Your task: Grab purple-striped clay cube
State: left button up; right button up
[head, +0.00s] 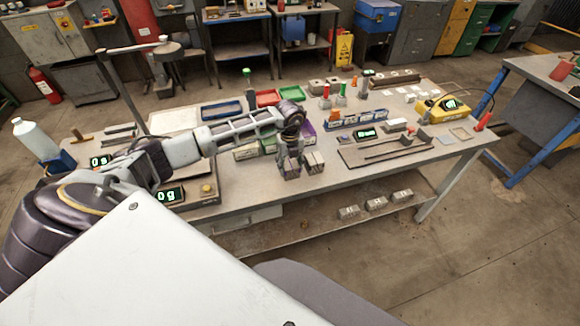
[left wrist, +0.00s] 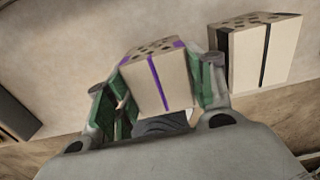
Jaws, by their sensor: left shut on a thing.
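The purple-striped clay cube (left wrist: 160,82) is light, with holes in its top face and a purple stripe down its side. It sits between the green-padded fingers of my left gripper (left wrist: 158,96) in the left wrist view, and the fingers are shut on it. In the head view, my left gripper (head: 291,172) is at the front edge of the workbench, where the cube is small and partly covered by the fingers. A similar cube with a black stripe (left wrist: 262,50) stands just to the right, apart from the held one. My right gripper is not in view.
The workbench (head: 240,194) carries trays, a rack and digital displays. A tray with dark bars (head: 385,150) lies right of the gripper. Several grey blocks (head: 375,204) sit on the lower shelf. Bare bench top shows along the front edge left of the gripper.

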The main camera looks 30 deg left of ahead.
aim_at(290, 163)
pick_arm(q)
notch_tip(290, 163, up, 10)
jog(key=shift+f+b, duration=0.15)
jog(key=shift+b, duration=0.6)
